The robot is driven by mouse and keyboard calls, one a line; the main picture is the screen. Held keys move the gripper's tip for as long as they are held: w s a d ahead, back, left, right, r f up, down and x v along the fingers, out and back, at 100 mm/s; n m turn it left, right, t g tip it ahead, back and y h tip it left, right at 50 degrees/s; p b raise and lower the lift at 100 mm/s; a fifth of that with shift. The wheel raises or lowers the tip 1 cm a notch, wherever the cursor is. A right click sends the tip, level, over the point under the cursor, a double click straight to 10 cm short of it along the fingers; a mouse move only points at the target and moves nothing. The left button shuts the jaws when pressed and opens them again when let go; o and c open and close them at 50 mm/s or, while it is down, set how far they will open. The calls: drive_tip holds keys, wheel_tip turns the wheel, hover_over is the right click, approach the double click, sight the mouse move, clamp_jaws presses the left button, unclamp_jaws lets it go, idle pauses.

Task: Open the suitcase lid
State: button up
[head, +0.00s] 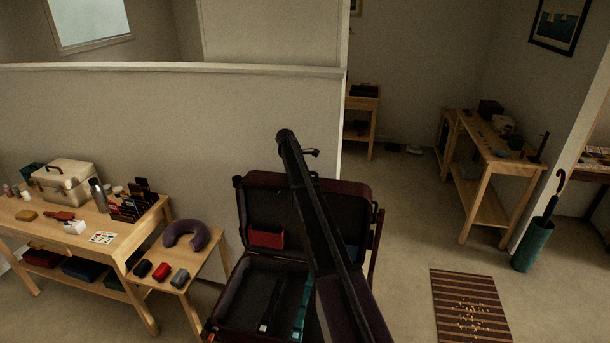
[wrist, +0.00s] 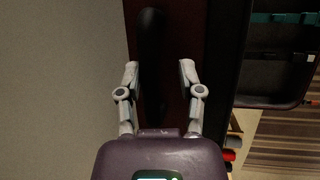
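The dark maroon suitcase has its lid (head: 262,190) raised, standing up at the back of the open base (head: 225,300). A red item (head: 266,239) shows against the lid's inner side, and a teal strip (head: 300,318) lies in the base. My arm crosses in front and hides part of the lid and base. In the wrist view my gripper (wrist: 160,72) has its two fingers spread apart over a dark maroon surface. A black rounded bar, perhaps a handle, lies beyond and between the fingertips. I cannot tell whether the fingers touch anything. My fingers are not clearly visible in the head view.
A wooden table (head: 135,238) with a beige case (head: 62,182) and a low bench with a purple neck pillow (head: 186,235) stand at left. A partition wall (head: 240,125) is behind the suitcase. A striped rug (head: 445,300) and open floor lie at right.

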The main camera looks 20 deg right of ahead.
idle(0.3)
drive_tip(key=w+a+r+p, duration=0.1)
drive_tip(key=w+r+p, duration=0.2)
drive_tip(key=r+p, duration=0.4)
drive_tip(key=w+a+r+p, duration=0.2)
drive_tip(key=w+r+p, duration=0.1)
drive_tip(key=r+p, duration=0.4)
drive_tip(key=shift+w+a, duration=0.15)
idle(2.0)
idle(0.5)
drive_tip(key=s+a+f+m+y+b, duration=0.1)
drive_tip(key=s+a+f+m+b, duration=0.2)
drive_tip(key=s, duration=1.6)
drive_tip(key=s+a+f+m+y+b, duration=0.2)
drive_tip(key=s+a+f+b, duration=0.6)
drive_tip(key=s, duration=1.1)
drive_tip(key=s+a+f+m+y+b, duration=0.2)
drive_tip(key=s+a+f+m+b, duration=0.3)
drive_tip(key=s, duration=1.4)
wheel_tip(320, 180, down, 3)
drive_tip(key=shift+s+a+r+m+t+b, duration=0.2)
drive_tip(key=shift+s+a+m+t+b, duration=0.15)
drive_tip(key=shift+a+m, duration=0.4)
